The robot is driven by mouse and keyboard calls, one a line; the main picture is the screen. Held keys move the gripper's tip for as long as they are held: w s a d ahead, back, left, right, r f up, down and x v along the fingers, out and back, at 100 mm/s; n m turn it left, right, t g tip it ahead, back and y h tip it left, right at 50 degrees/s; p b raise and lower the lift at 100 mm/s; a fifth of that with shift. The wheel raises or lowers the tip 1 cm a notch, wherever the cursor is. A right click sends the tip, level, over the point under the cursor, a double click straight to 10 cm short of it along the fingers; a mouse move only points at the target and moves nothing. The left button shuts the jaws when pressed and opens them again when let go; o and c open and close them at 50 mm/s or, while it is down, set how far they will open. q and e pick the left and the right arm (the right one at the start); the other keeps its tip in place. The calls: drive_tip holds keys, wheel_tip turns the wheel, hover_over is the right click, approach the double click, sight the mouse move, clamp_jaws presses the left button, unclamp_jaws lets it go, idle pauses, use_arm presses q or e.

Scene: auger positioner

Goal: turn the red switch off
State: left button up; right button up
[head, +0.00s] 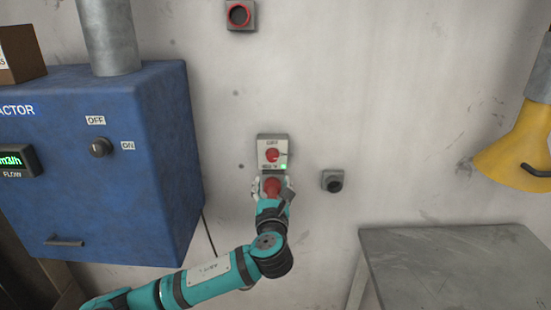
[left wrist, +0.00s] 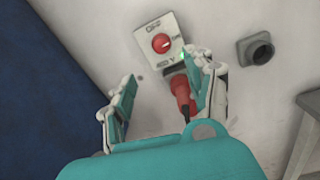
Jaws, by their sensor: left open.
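The red switch (head: 272,155) is a round red knob on a white-faced box on the wall, with a green light lit at its lower right. It also shows in the left wrist view (left wrist: 161,43), with a pale mark on the knob pointing right. A red plug (left wrist: 182,92) sits just below the box, with a dark cable under it. My left gripper (head: 271,188) is open in front of the wall at the plug, below the knob. In the left wrist view its right finger overlaps the plug's edge; I cannot tell if they touch. My right gripper is not in view.
A blue cabinet (head: 160,170) with an OFF/ON knob (head: 101,148) stands at the left. A grey wall socket (head: 332,181) is right of the gripper. A grey metal table (head: 460,265) is at the lower right, and a yellow hood (head: 515,148) hangs above it.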

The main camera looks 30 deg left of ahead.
sight(272, 159)
use_arm(q)
drive_tip(key=p+x, duration=0.2)
drive_tip(key=x, duration=1)
drive_tip(key=shift+d, duration=0.1)
drive_tip(key=shift+w+a+f, duration=0.1)
drive_tip(key=shift+w+a, duration=0.25)
drive_tip(key=shift+w, duration=0.25)
clamp_jaws()
